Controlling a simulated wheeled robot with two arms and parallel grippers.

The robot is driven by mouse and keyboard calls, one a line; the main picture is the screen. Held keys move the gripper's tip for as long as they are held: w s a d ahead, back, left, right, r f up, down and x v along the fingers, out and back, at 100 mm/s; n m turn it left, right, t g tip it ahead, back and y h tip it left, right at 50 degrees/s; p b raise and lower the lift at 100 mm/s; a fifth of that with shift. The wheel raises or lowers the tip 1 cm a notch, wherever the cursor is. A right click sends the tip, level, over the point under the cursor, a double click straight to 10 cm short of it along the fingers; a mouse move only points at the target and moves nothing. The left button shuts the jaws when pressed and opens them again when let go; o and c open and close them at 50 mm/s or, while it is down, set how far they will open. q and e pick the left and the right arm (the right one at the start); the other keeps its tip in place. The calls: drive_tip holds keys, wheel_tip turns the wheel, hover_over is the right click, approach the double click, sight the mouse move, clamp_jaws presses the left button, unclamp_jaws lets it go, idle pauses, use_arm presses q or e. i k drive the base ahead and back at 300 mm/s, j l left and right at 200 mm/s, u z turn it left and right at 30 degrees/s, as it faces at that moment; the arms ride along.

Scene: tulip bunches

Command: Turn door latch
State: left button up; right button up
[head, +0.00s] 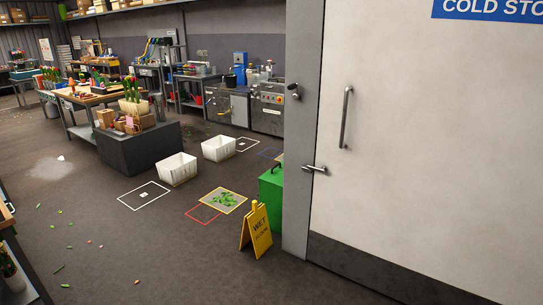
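The large white door (420,130) fills the right side of the head view and looks shut. A blue sign (495,10) at its top reads "COLD STO", cut off by the picture edge. The metal lever latch (314,168) sits near the door's left edge and lies about level. A vertical metal pull handle (346,117) is on the door, above and right of the latch. A small dark metal fitting (293,91) is on the grey frame above the latch. Neither of my grippers is in view.
A yellow wet-floor sign (256,231) and a green bin (271,188) stand just left of the door frame. Two white crates (177,169) (218,148) sit on the floor. Workbenches line the back. Open floor lies at the lower left, with scattered clippings.

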sight(324, 169)
drive_tip(key=i+j+z, duration=0.75)
drive_tip(key=j, duration=0.3)
drive_tip(key=i+j+z, duration=0.35)
drive_tip(key=i, duration=0.3)
drive_tip(key=i+j+z, duration=0.35)
drive_tip(key=i+j, duration=0.25)
drive_tip(key=j, duration=0.15)
drive_tip(key=i+j+z, duration=0.35)
drive_tip(key=j, duration=0.45)
drive_tip(key=i+l, duration=0.05)
drive_tip(key=i, duration=0.05)
